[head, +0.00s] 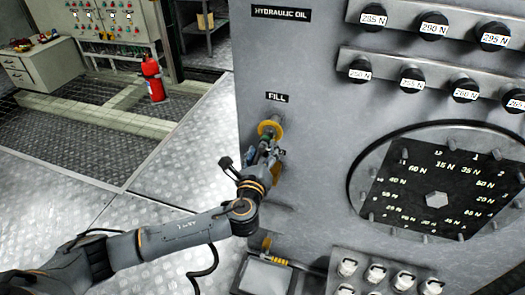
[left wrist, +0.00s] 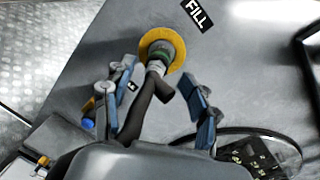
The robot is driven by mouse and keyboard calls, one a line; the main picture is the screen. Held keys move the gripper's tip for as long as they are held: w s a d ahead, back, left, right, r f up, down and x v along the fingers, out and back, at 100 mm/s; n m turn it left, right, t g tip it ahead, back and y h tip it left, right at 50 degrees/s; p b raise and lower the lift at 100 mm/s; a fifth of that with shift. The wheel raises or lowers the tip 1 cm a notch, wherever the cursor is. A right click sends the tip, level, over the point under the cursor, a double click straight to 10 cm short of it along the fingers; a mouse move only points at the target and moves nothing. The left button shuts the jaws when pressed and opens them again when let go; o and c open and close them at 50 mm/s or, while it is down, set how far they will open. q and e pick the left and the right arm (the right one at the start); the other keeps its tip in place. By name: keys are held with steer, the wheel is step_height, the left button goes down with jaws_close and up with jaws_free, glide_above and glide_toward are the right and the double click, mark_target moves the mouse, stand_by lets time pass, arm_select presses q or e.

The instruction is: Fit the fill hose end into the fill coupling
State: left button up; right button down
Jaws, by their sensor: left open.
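The fill coupling (head: 270,128) is a yellow ring on the grey panel under the FILL label. It also shows in the left wrist view (left wrist: 168,40). The hose end (left wrist: 154,67), a grey-and-green fitting on a dark hose, is up against the middle of the yellow ring and lines up with it. How deep it sits in the coupling I cannot tell. My left gripper (left wrist: 158,74) is open, with one blue-grey finger on each side of the hose end and gaps to both. In the head view my left gripper (head: 264,152) is just below the coupling, partly hiding the hose.
The grey panel carries rows of black knobs (head: 433,26), a round black dial plate (head: 437,200) at right and white knobs (head: 377,273) below. A small screen (head: 265,276) sits under my arm. A red extinguisher (head: 153,80) stands behind.

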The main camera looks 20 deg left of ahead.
arm_select(q)
steer(key=s+d, duration=0.1)
steer(key=s, duration=1.1)
steer(key=w+a+f+n+g, duration=0.1)
steer(key=a+f+n+g, duration=0.15)
steer(key=f, duration=0.85)
steer(key=w+a+f+n+g, duration=0.15)
steer(key=f+n+g, duration=0.25)
steer(key=f, duration=0.8)
steer(key=s+a+f+n+g+b, duration=0.1)
steer(key=s+a+f+n+g, duration=0.15)
steer(key=s+f, duration=0.4)
steer(key=s+a+f+n+g, duration=0.1)
steer(key=s+a+f+n, duration=0.15)
steer(key=f, duration=0.75)
steer(key=s+f+n+g, duration=0.2)
steer(key=s+f+n, duration=0.3)
steer(key=s, duration=0.6)
steer(key=s+f+n+g+h, duration=0.1)
steer(key=s+f+n, duration=0.4)
steer(key=s, duration=0.7)
steer(key=s+f+n+g, duration=0.3)
steer(key=s+f+n, duration=0.2)
steer(key=s+f, duration=0.4)
steer(key=s, duration=0.3)
steer(key=shift+d+h+b, duration=0.3)
steer(key=shift+d, duration=0.1)
